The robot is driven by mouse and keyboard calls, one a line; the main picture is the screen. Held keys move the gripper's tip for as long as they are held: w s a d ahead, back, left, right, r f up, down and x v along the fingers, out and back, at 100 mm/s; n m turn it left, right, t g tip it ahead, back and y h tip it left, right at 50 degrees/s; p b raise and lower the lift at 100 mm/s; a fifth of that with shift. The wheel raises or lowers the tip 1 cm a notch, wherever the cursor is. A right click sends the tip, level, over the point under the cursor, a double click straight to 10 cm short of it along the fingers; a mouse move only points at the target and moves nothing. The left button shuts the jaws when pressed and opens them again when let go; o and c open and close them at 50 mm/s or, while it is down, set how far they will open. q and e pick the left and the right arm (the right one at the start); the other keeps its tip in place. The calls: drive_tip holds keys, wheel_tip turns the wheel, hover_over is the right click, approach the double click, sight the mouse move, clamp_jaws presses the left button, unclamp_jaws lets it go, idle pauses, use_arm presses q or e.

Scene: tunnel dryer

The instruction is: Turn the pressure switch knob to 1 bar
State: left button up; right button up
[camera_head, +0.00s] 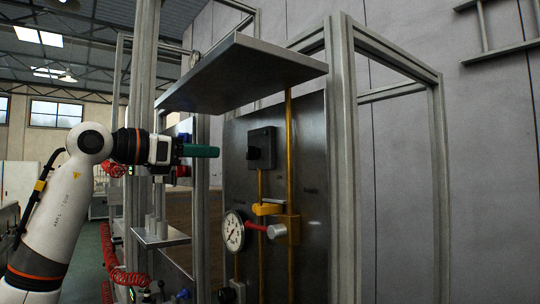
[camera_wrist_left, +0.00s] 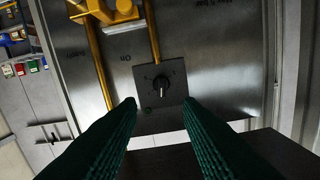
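The pressure switch is a black square box with a round knob (camera_wrist_left: 160,84), fixed to a grey metal panel (camera_wrist_left: 215,60). In the head view the switch box (camera_head: 262,148) sits high on the panel, under a flat metal shelf. My left gripper (camera_head: 214,151) is to the left of the box in that view, apart from it. In the left wrist view its two green ribbed fingers (camera_wrist_left: 160,104) are spread wide, with nothing between them, and the knob shows beyond the gap. The knob has a pale pointer line; its scale is too small to read. My right gripper is not in view.
A metal shelf (camera_head: 245,75) overhangs the switch. Below are a pressure gauge (camera_head: 233,231), yellow pipes (camera_head: 289,130), a yellow valve handle (camera_head: 267,209) and a red lever (camera_head: 257,227). A frame post (camera_head: 342,150) stands right of the panel.

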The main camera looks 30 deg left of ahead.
sight(247, 150)
use_arm(q)
drive_tip(key=p+x, duration=0.1)
drive_tip(key=x, duration=0.1)
drive_tip(key=p+x, duration=0.1)
drive_tip(key=x, duration=0.1)
drive_tip(key=r+p+x, duration=0.1)
drive_tip(key=x, duration=0.1)
drive_tip(key=p+x, duration=0.1)
drive_tip(key=x, duration=0.2)
drive_tip(key=shift+f, duration=0.1)
drive_tip(key=shift+w+f, duration=0.1)
drive_tip(key=shift+w, duration=0.1)
drive_tip(key=shift+c, duration=0.7)
clamp_jaws()
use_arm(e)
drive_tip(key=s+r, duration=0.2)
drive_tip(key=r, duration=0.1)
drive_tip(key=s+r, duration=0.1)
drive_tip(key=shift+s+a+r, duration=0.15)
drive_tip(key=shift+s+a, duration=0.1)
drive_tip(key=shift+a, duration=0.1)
